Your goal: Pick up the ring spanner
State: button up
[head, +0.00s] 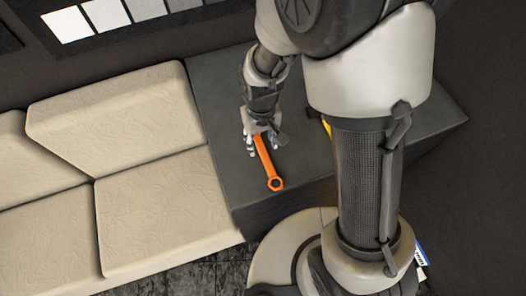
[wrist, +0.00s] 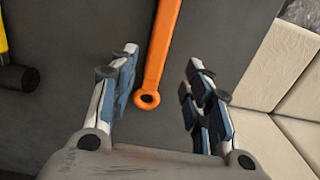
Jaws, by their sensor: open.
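The orange ring spanner (head: 266,162) lies on a dark grey table (head: 215,110). In the head view, one ring end points toward the front edge and the other end is hidden under my gripper (head: 262,145). In the wrist view, the spanner (wrist: 159,50) runs up out of the frame, and its near ring end lies between the open fingers of my gripper (wrist: 162,75). The fingers stand apart on either side of it. They do not appear to touch it.
A yellow and black tool (wrist: 8,65) lies on the table to the left in the wrist view; part of its yellow shows behind my arm in the head view (head: 326,126). A cream cushioned sofa (head: 110,120) adjoins the table. Pale swatches (head: 105,14) line a dark panel behind.

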aim_at(263, 151)
jog(key=f, duration=0.1)
jog(key=f+b, duration=0.1)
jog(key=f, duration=0.1)
jog(key=f+b, duration=0.1)
jog(key=f, duration=0.1)
jog(key=shift+w+d+f, duration=0.1)
jog(key=shift+d+f, duration=0.05)
jog(key=shift+d, duration=0.1)
jog(key=shift+c, duration=0.6)
grip_shut()
